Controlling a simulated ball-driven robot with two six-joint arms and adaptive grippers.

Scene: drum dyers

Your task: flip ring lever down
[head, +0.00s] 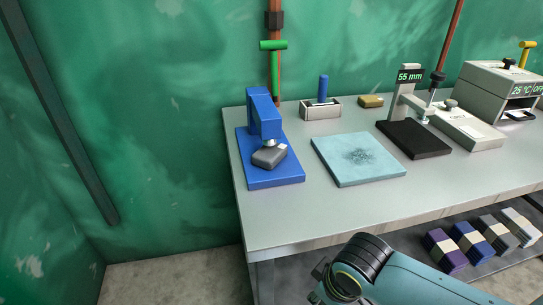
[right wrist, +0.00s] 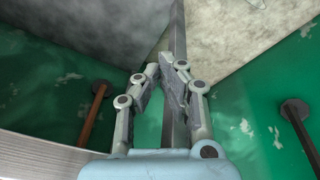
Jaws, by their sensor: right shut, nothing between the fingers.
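No lever in view is clearly marked as the ring lever. A small box with an upright blue handle (head: 323,88) stands at the back of the table (head: 290,217). A green T-shaped handle (head: 274,70) stands upright against a red pipe behind the table. A yellow T-shaped handle (head: 527,52) stands at the far right. My right gripper (right wrist: 168,72) is shut and empty in the right wrist view, with its fingertips close together and no lever near them. In the head view my right arm shows at the bottom, in front of the table. My left gripper is not in view.
A blue press (head: 263,115) with a grey block under it, a light blue slab (head: 358,158), a black-plated gauge stand (head: 413,139) and a white oven (head: 497,88) stand on the table. Folded cloths (head: 446,250) lie on the shelf below. Floor left of the table is clear.

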